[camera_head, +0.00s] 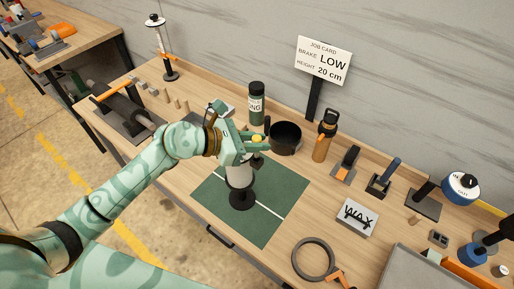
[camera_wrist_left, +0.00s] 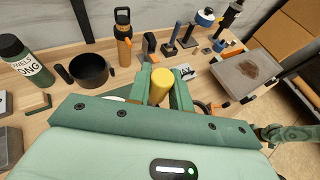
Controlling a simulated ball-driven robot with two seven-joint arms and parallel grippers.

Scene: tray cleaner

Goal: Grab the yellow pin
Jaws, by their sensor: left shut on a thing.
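The yellow pin (camera_wrist_left: 161,85) stands between the two green fingers of my left gripper (camera_wrist_left: 161,92) in the left wrist view. The fingers are shut on it. In the head view a small yellow part of the pin (camera_head: 257,139) shows at my left gripper (camera_head: 260,143); the rest of it is hidden. The gripper is above a pale cylinder with a black base (camera_head: 241,198), which stands on the green mat (camera_head: 272,208). I cannot tell whether the pin touches that cylinder. Part of my right arm seems to show at the right edge of the left wrist view; its jaws are unclear.
Behind the gripper are a dark green bottle (camera_head: 256,103), a black pot (camera_head: 286,138) and a brown flask (camera_head: 324,137). A wax block (camera_head: 357,217) and a dark ring (camera_head: 313,258) are to the right. The mat's right part is clear.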

